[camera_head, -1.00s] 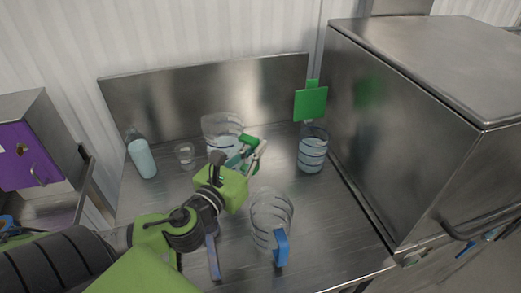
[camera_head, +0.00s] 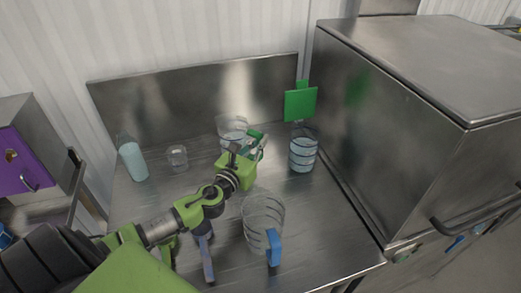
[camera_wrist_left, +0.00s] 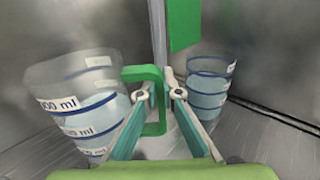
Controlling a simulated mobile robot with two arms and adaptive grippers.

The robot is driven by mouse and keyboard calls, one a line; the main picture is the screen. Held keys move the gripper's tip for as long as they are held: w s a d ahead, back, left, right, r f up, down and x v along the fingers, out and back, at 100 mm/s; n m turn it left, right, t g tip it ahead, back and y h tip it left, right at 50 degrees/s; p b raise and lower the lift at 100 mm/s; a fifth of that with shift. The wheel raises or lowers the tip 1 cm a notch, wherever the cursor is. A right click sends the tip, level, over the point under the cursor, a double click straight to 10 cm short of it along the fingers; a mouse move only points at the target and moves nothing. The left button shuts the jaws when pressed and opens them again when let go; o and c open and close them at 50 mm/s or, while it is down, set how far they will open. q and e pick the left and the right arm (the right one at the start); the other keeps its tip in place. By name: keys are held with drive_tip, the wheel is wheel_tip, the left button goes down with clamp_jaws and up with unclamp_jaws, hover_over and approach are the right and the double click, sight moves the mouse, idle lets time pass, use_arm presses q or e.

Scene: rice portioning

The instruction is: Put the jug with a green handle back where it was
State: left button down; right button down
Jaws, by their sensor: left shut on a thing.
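The clear jug with the green handle (camera_head: 231,127) is near the back of the steel table, partly hidden by my left arm. It also shows on the left of the left wrist view (camera_wrist_left: 75,105), with blue bands and "ml" labels, slightly tilted in the picture. My left gripper (camera_head: 257,146) is shut on its green handle (camera_wrist_left: 153,128), which stands between the fingers. I cannot tell whether the jug's base touches the table. A clear container with blue bands (camera_head: 303,152) stands to its right, apart from it, and shows in the wrist view (camera_wrist_left: 208,84).
A jug with a blue handle (camera_head: 273,245) stands at the front. A long blue-grey item (camera_head: 208,262) is beside my arm. A bottle (camera_head: 133,160) and small glass (camera_head: 177,157) stand at left. A green panel (camera_head: 300,104) rises behind; a steel cabinet (camera_head: 390,130) bounds the right.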

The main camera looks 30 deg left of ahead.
use_arm(q)
drive_tip(key=shift+w+a+f, duration=0.2)
drive_tip(key=shift+w+f, duration=0.15)
drive_tip(key=shift+w, duration=0.05)
drive_tip(key=shift+f+b, duration=0.55)
drive_tip(key=shift+f, duration=0.95)
use_arm(e)
drive_tip(key=shift+s+d+f, duration=0.1)
drive_tip(key=shift+s+f, duration=0.45)
drive_tip(key=shift+s, duration=0.05)
use_arm(q)
drive_tip(key=shift+f, duration=0.2)
drive_tip(key=c, duration=2.3)
unclamp_jaws()
drive_tip(key=shift+f, duration=0.1)
drive_tip(key=shift+o, duration=0.4)
drive_tip(key=shift+s, duration=0.1)
use_arm(e)
drive_tip(key=shift+f, duration=0.15)
